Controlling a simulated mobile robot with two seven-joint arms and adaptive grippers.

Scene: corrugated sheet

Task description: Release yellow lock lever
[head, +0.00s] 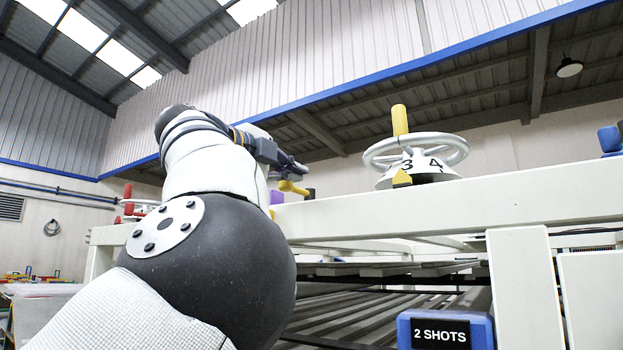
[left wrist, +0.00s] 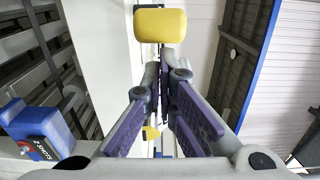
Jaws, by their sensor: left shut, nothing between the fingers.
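A yellow lever (head: 293,188) sits at the frame's top beam, just below the fingertips of my left gripper (head: 290,165). In the left wrist view a rounded yellow block (left wrist: 160,25), which looks like the lever's end, is just beyond the fingertips. My left gripper's purple-padded fingers (left wrist: 165,62) meet at their tips with nothing between them. I cannot tell whether they touch the lever. A small yellow part (left wrist: 150,133) shows through the gap behind the fingers. My right gripper is in neither view.
A grey handwheel (head: 415,150) with a yellow handle stands on the cream beam (head: 450,203), right of the gripper. A blue box marked "2 SHOTS" (head: 445,329) is below. A red-handled wheel (head: 135,207) is at left. Open air lies above the beam.

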